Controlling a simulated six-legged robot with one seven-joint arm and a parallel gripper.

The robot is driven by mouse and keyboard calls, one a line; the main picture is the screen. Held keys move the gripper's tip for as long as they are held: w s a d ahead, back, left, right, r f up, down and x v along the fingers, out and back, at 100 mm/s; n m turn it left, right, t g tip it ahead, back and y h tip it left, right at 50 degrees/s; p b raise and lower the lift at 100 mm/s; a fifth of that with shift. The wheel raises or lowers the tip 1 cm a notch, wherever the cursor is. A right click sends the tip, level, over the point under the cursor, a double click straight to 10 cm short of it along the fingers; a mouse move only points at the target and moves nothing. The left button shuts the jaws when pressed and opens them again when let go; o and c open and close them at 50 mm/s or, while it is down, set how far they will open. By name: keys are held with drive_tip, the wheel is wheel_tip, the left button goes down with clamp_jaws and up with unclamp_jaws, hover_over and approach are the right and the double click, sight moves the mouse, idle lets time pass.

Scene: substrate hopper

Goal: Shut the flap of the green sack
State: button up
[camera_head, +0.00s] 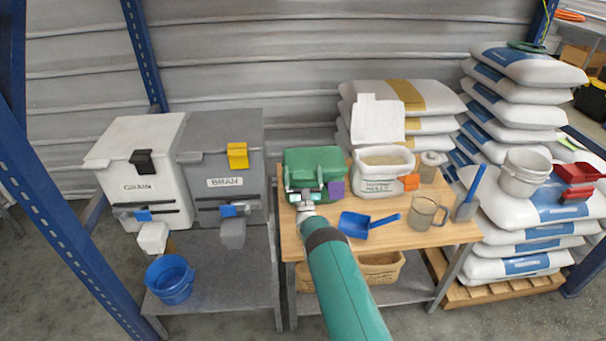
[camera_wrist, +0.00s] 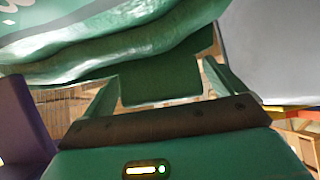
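The green sack (camera_head: 315,160) stands on the wooden table's back left part. Its top looks covered by green material in the head view, and no contents show. A purple tab (camera_head: 336,188) is at its front right; purple also shows at the left of the wrist view (camera_wrist: 20,130). My gripper (camera_head: 305,196) is at the sack's front edge, fingers apart. In the wrist view the sack's folds (camera_wrist: 110,45) fill the top, and a dark green flat piece (camera_wrist: 160,78) lies between my fingertips (camera_wrist: 160,85). I cannot tell whether they touch it.
An open white sack (camera_head: 378,187) with an orange tab stands right of the green one. A blue scoop (camera_head: 355,225) and a clear jug (camera_head: 425,213) are on the table (camera_head: 400,245). Grain and bran bins (camera_head: 225,165) stand left. Stacked sacks (camera_head: 520,110) are right.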

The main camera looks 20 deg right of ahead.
drive_tip(key=shift+f, duration=0.1)
drive_tip(key=shift+s+a+f, duration=0.1)
drive_tip(key=shift+s+f, duration=0.25)
drive_tip(key=shift+s, duration=0.2)
drive_tip(key=s+a, duration=0.2)
drive_tip(key=s, duration=0.9)
drive_tip(key=shift+s+a, duration=0.2)
drive_tip(key=shift+s, duration=0.05)
